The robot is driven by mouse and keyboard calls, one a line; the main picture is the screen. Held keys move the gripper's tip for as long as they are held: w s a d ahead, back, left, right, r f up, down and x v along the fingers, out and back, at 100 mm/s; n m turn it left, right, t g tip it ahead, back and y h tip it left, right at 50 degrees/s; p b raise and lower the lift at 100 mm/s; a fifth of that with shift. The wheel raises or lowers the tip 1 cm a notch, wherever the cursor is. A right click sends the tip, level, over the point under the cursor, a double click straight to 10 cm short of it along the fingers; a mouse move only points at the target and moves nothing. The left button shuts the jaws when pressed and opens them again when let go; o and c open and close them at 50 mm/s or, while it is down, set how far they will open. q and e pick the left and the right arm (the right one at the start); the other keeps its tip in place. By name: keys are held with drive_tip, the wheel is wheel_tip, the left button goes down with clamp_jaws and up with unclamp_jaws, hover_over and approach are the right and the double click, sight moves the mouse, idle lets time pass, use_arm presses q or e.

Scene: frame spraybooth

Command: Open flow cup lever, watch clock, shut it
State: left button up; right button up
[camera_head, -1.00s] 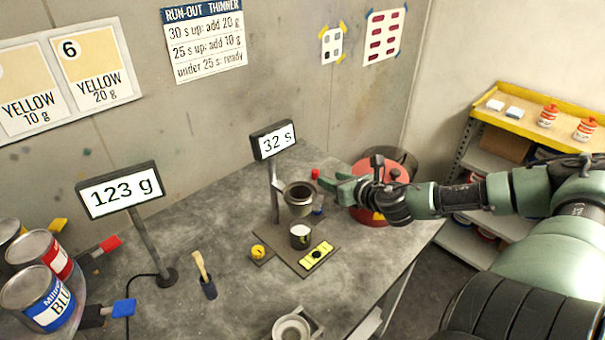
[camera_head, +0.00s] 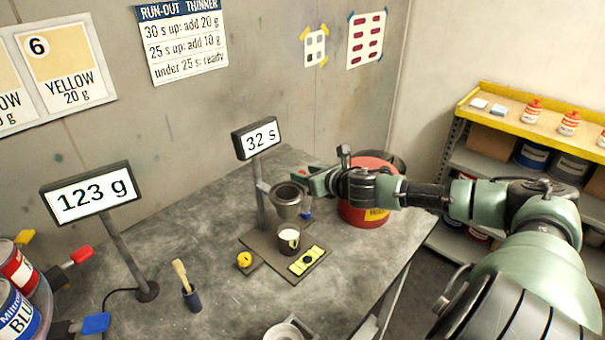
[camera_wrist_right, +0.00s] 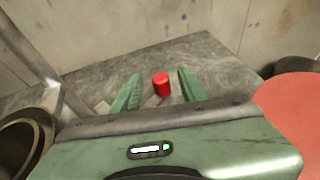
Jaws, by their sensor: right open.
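The dark flow cup (camera_head: 287,203) hangs on a stand above a small cup (camera_head: 289,240) with pale content. A red knob (camera_wrist_right: 161,84), likely the lever's grip, shows between my right fingers in the right wrist view; it does not visibly touch either finger. The knob is mostly hidden behind the gripper in the head view. My right gripper (camera_head: 312,180) is open behind and right of the flow cup, pointing left. The clock display (camera_head: 257,140) on the stand's pole reads 32 s. My left gripper is out of view.
A yellow level (camera_head: 307,260) lies on the stand's base plate (camera_head: 262,242). A red container (camera_head: 366,208) stands close by my right wrist. A scale display (camera_head: 88,192) reads 123 g.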

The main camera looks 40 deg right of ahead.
drive_tip(key=shift+x, duration=0.85)
drive_tip(key=shift+w+f+p, duration=0.2)
drive_tip(key=shift+w+p, duration=0.1)
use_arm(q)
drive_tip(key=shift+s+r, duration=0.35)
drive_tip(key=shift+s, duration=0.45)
use_arm(e)
clamp_jaws()
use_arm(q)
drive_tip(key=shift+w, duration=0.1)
